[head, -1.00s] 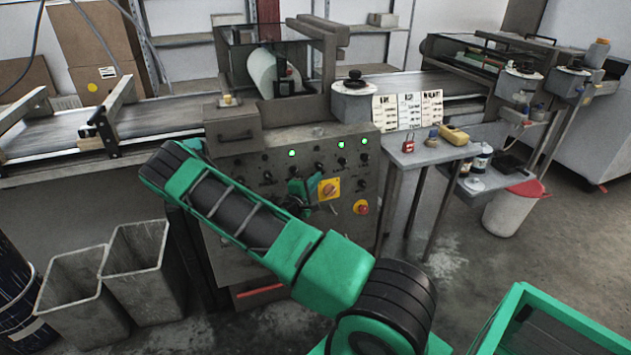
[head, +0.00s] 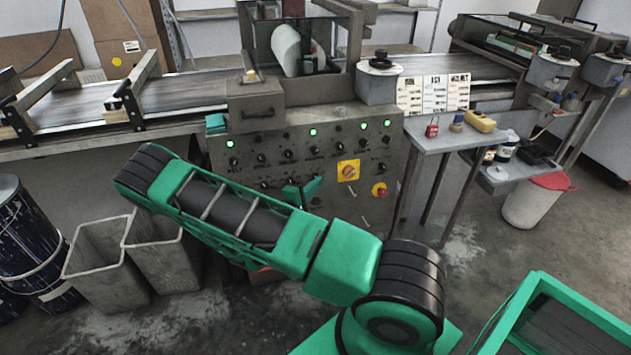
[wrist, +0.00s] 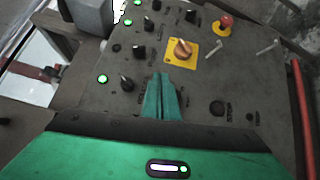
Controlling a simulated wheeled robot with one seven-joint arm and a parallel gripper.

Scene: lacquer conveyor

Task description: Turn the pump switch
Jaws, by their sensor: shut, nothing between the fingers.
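The grey control panel (head: 320,210) carries a row of black rotary switches with small labels. I cannot read which one is the pump switch. One black switch (wrist: 127,83) sits beside a lit green lamp (wrist: 102,78), up and left of my fingertips in the wrist view. An orange-red rotary switch on a yellow plate (head: 348,171) lies to the right; it also shows in the wrist view (wrist: 182,50). My gripper (wrist: 161,78) is shut and empty, its fingers pointing at the panel. In the head view my gripper (head: 303,192) is in front of the panel's lower row.
A red mushroom button (head: 380,189) stands out right of the yellow plate. A grey box (head: 256,107) sits above the panel. A side table (head: 450,138) stands to the right, two grey bins (head: 105,265) to the left. Some lower panel controls are hidden behind my arm.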

